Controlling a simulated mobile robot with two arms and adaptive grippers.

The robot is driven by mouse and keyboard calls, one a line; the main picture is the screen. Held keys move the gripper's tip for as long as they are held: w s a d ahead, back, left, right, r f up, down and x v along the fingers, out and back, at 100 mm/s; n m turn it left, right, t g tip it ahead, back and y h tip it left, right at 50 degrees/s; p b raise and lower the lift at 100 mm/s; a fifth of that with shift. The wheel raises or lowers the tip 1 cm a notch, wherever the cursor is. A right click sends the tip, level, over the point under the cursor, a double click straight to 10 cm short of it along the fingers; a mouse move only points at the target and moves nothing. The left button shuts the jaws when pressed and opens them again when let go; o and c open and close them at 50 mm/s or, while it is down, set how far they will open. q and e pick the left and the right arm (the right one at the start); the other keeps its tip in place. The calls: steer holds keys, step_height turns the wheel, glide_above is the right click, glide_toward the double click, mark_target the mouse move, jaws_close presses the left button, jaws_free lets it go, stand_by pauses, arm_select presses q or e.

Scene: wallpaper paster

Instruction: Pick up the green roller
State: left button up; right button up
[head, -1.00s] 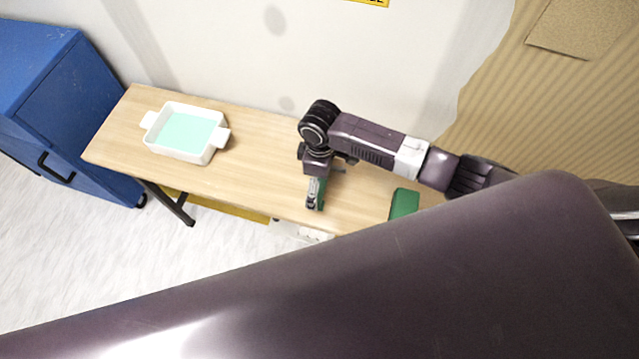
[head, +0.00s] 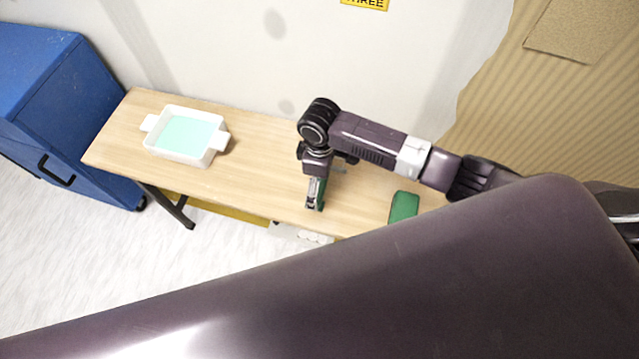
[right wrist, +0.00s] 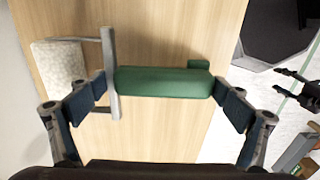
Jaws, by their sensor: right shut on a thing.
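The green roller (right wrist: 165,82) has a green body, a grey frame and what looks like a pale textured roll at its left end in the right wrist view. My right gripper (right wrist: 160,102) is shut on it, with one finger at each end of the green part. In the head view my right gripper (head: 315,205) points down at the table's front part. Only a sliver of green shows beside its fingers there. I cannot tell whether the roller touches the table. My left gripper is not in the head view.
The wooden table (head: 265,150) carries a white tray (head: 218,150) with pale green contents at the left. Another green object (head: 404,207) lies to the right of my right gripper. A blue cabinet (head: 75,115) stands at the far left. The table between tray and gripper is clear.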

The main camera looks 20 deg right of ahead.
step_height(320, 180, up, 19)
steer(key=p, duration=0.1)
steer(key=shift+f, duration=0.2)
steer(key=o, duration=0.7)
steer(key=c, duration=0.6)
steer(key=shift+a, duration=0.1)
